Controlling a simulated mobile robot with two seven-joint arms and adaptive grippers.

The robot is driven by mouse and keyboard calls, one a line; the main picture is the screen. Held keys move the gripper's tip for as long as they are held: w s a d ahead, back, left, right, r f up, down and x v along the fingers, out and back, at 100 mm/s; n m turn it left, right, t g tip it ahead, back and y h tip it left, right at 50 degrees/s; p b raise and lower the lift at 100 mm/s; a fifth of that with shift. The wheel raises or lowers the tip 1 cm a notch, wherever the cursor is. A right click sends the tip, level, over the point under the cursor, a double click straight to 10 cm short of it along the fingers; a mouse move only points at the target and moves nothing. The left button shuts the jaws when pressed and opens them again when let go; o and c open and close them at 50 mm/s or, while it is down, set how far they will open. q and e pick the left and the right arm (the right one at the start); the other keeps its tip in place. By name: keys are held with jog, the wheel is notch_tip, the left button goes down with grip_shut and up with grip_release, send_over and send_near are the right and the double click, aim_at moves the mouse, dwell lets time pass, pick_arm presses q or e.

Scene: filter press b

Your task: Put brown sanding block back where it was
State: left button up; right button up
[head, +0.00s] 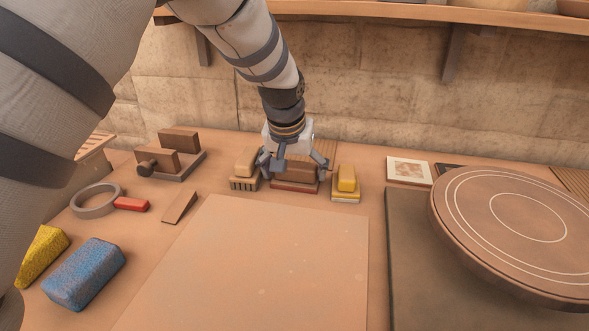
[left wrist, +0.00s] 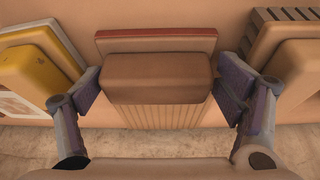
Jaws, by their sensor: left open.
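The brown sanding block (head: 300,174) has a brown top on a wider base with a red layer. It sits at the back of the table between two other blocks. In the left wrist view the block (left wrist: 157,78) lies between the two fingers. My left gripper (head: 294,171) points down over the block, with one finger on each side. In the left wrist view the gripper (left wrist: 160,92) is open, its pads close beside the block's ends; contact is unclear. My right gripper is not in view.
A yellow block (head: 346,180) stands close on the right, and a tan block with a grooved base (head: 245,169) close on the left. A ribbed board (left wrist: 163,116) lies against the wall side. The pale board (head: 250,265) in front is clear. A shelf (head: 400,12) hangs above.

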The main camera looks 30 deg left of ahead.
pick_arm(q)
jog(key=p+v, duration=0.1)
jog(key=v, duration=1.1)
jog(key=shift+r+p, duration=0.2)
jog(key=shift+p, duration=0.15)
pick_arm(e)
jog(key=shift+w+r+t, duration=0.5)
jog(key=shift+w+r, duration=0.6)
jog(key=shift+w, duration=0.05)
